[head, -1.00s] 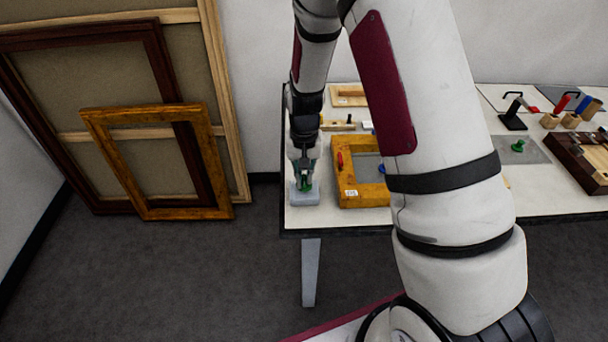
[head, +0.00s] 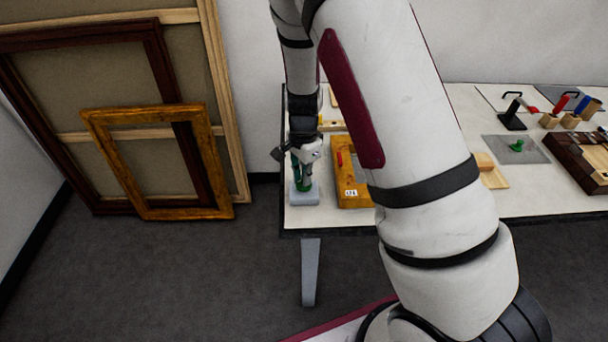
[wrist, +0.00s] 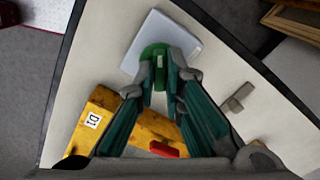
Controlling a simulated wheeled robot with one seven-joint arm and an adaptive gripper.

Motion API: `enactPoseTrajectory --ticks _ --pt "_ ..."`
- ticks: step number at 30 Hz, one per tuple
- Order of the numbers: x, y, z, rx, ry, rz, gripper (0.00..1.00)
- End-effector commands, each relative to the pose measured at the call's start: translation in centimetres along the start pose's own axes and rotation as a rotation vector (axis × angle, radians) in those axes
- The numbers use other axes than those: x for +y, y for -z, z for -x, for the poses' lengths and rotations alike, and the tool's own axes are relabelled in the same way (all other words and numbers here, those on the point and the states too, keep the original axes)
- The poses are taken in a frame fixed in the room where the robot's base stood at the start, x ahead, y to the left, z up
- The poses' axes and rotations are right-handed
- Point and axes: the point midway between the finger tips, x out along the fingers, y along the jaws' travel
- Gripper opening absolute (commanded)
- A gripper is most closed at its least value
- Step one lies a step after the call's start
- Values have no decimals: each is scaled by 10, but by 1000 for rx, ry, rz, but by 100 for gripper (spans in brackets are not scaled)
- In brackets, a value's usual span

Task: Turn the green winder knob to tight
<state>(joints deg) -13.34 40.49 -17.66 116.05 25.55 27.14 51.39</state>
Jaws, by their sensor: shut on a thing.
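The green winder knob (wrist: 155,52) sits on a pale grey block (wrist: 170,28) near the left front corner of the table. In the head view the knob (head: 303,184) shows low between my fingers, above its block (head: 305,197). My gripper (head: 303,178) points down from above and is shut on the knob. In the wrist view my gripper's fingertips (wrist: 160,80) close on the knob from two sides and hide part of it. Any tight marking cannot be made out.
A gilt frame (head: 345,188) with a white label and a red piece lies just right of the block. A second green knob-like piece (head: 517,145) lies on a grey mat at the right. Picture frames (head: 222,188) lean on the wall at left.

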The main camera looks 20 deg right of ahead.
Motion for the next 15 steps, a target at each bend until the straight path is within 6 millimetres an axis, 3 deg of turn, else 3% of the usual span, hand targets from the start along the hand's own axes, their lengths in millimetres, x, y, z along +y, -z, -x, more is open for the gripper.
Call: enactPoseTrajectory --ticks 15 --pt "-1 -1 1 0 3 -487 0"
